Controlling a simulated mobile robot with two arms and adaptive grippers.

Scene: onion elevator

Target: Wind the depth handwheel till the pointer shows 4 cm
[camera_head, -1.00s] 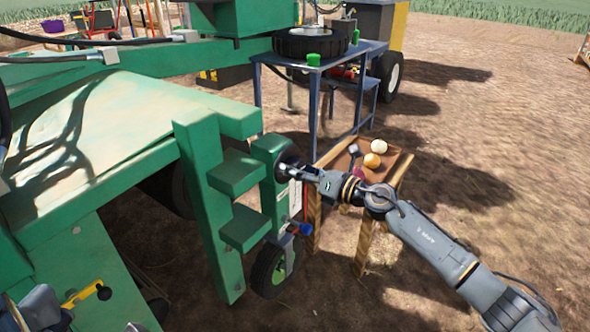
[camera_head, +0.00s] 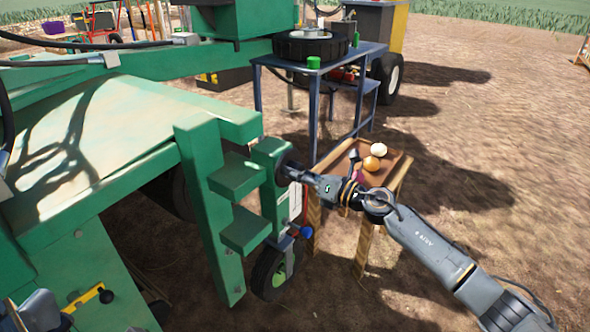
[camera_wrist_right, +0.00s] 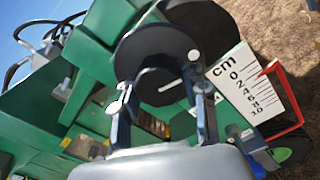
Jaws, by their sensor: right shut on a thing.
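The depth handwheel is a dark disc (camera_wrist_right: 160,55) in the right wrist view. In the head view it (camera_head: 282,166) sits on a green post (camera_head: 268,178). My right gripper (camera_wrist_right: 164,92), also in the head view (camera_head: 290,170), is shut on the handwheel, with a finger on each side of a dark round part bearing a white line. The white cm scale (camera_wrist_right: 250,92) runs from 0 to 10. The red pointer (camera_wrist_right: 299,112) has its tip near the scale's low end, around 0 to 2; I cannot read it exactly.
A wooden stand (camera_head: 393,181) with onions is just beyond my right forearm. A blue metal table (camera_head: 365,55) with a tyre (camera_head: 309,44) stands behind. A small wheel (camera_head: 272,272) is under the post. Bare soil lies open at the right.

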